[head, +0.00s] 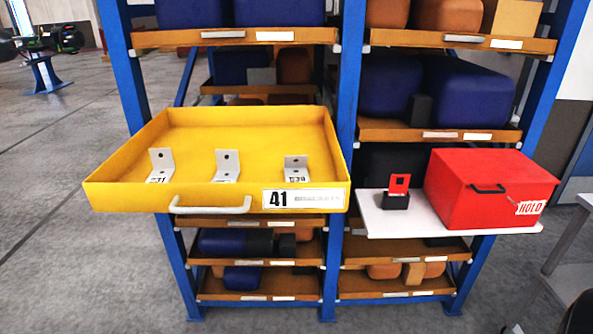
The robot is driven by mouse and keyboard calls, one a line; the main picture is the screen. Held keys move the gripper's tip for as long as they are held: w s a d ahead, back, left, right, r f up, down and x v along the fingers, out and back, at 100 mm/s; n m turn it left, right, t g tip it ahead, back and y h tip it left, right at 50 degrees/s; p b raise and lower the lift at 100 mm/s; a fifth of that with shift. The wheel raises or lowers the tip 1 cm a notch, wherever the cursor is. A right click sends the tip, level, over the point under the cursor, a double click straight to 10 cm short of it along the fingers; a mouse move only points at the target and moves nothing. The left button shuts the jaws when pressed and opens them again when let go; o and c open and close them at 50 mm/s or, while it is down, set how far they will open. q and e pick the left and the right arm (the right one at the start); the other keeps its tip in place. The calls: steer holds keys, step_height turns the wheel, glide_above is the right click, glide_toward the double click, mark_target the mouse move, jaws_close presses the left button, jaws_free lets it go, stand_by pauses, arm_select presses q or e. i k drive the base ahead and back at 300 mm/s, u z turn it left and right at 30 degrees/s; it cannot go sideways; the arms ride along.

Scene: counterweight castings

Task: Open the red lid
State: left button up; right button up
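A red box (461,207) stands on a white shelf board (408,227) at the right of the head view. Its red lid (497,165) lies flat on top and looks shut. A dark handle (488,188) is on its front near the top, and a white HOLD tag (529,207) hangs at its right front corner. Neither of my grippers shows in this view.
A yellow drawer (230,119) marked 41 juts out on the left, holding three grey angle brackets. A small red-and-black stand (397,195) sits left of the box. Blue rack posts (348,80) and shelves with blue and orange castings stand behind.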

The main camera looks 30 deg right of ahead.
mark_target(472, 167)
steer(key=z, duration=2.3)
steer(key=k, duration=1.25)
steer(key=u, duration=0.7)
steer(key=i, duration=1.9)
steer(key=z, duration=0.65)
